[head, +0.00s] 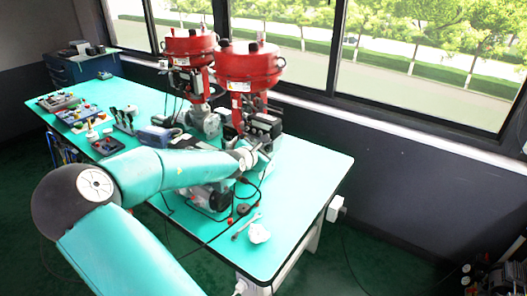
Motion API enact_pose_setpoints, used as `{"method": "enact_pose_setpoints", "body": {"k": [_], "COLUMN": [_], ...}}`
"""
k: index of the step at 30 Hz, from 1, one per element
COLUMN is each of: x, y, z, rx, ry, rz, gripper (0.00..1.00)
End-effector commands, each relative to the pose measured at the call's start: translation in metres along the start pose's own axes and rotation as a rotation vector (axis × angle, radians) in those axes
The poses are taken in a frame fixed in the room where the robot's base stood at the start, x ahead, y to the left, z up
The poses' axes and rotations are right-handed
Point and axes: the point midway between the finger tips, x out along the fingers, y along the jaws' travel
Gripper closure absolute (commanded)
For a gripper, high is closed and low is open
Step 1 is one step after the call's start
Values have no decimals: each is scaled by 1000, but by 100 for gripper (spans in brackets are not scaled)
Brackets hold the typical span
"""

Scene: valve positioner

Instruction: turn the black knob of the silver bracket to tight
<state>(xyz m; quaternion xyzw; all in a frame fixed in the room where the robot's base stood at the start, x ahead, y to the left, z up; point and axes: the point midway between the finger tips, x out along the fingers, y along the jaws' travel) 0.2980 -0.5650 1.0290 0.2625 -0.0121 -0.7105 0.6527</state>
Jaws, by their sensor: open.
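Two red valve actuators stand on the teal table; the nearer one (250,62) has a black positioner box (264,122) on its right side. A small silver-grey metal part (259,102) shows just above that box; I cannot tell whether it is the bracket. I cannot pick out the black knob at this size. My gripper (262,150) is at the end of my teal arm, open, just below and in front of the black box in the picture. I cannot tell whether it touches anything.
The teal table (310,170) is clear at its right end. A wrench (246,227), a crumpled white cloth (259,233) and loose black cables lie near its front edge. Tool trays (78,115) fill the left end. The window wall runs close behind.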

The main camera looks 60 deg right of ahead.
Motion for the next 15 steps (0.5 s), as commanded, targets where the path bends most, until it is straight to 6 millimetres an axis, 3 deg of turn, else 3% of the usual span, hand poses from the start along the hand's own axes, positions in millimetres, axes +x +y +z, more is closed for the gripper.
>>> {"method": "enact_pose_setpoints", "body": {"k": [10,15], "x": [3,3], "y": [0,0], "z": [0,0], "rx": [1,1], "ry": [0,0], "rz": [1,0], "gripper": [57,90]}}
